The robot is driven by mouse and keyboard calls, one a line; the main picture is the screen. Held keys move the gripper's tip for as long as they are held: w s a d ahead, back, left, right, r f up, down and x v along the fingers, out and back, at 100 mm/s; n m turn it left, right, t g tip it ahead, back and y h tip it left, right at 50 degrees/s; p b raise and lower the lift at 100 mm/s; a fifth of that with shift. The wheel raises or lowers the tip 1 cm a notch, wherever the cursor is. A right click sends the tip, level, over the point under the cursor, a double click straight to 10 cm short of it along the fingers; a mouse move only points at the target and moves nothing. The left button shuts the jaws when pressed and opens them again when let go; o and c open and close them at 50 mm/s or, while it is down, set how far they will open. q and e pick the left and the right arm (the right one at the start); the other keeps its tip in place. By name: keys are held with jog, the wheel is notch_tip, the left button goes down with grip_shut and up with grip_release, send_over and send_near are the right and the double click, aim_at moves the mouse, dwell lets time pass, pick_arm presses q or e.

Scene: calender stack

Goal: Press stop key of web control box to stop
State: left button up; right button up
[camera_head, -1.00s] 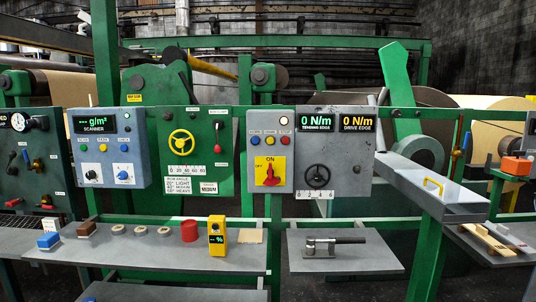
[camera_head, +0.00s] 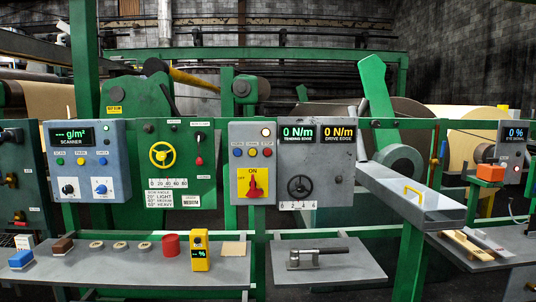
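A light grey control box (camera_head: 239,182) hangs on the green frame near the middle of the head view. The small labels over the buttons are too small to read, so I cannot tell for sure that this is the web control box. Neither of my grippers is in view.
A SCANNER box (camera_head: 110,142) hangs at left, a dark grey tension panel (camera_head: 337,163) adjoins at right. Below are a shelf (camera_head: 130,270) with small items and another (camera_head: 350,272) with a metal tool. A grey tray (camera_head: 405,197) juts out at right.

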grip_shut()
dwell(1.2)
